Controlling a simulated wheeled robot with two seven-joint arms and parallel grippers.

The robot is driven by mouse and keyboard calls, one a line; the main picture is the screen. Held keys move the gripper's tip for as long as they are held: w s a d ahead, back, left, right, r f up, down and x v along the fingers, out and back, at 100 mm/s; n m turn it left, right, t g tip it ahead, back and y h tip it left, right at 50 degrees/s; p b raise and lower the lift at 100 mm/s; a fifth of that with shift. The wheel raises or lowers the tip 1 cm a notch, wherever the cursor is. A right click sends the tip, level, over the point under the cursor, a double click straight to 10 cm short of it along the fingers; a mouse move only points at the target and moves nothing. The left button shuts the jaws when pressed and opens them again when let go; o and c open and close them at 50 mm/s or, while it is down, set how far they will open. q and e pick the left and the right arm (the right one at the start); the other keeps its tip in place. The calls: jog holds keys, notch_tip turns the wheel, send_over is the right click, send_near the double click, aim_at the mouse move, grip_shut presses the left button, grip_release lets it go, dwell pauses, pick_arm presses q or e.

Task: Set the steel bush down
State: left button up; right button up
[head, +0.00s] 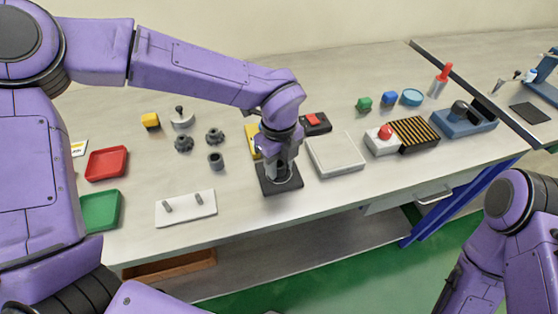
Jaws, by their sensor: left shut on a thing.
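My left gripper (281,174) reaches down over a dark square pad (266,190) near the front of the bench. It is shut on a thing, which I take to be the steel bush. The fingers and wrist hide most of it, and I cannot tell whether it touches the pad. My right arm shows at the lower right, but its gripper is out of view.
Left of the pad are a white plate with two pegs (187,208), several dark grey parts, and red (106,163) and green (100,210) trays. On the right are a pale tray (336,156), a red-button box (381,140) and a striped block (415,134).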

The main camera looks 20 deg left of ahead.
pick_arm(q)
jog(key=shift+s+f, duration=0.1)
jog(key=shift+f, duration=0.05)
jog(key=o, duration=1.1)
jog(key=shift+o, duration=0.2)
notch_tip(320, 180, up, 12)
jog(key=b, duration=0.1)
jog(key=shift+r, duration=0.25)
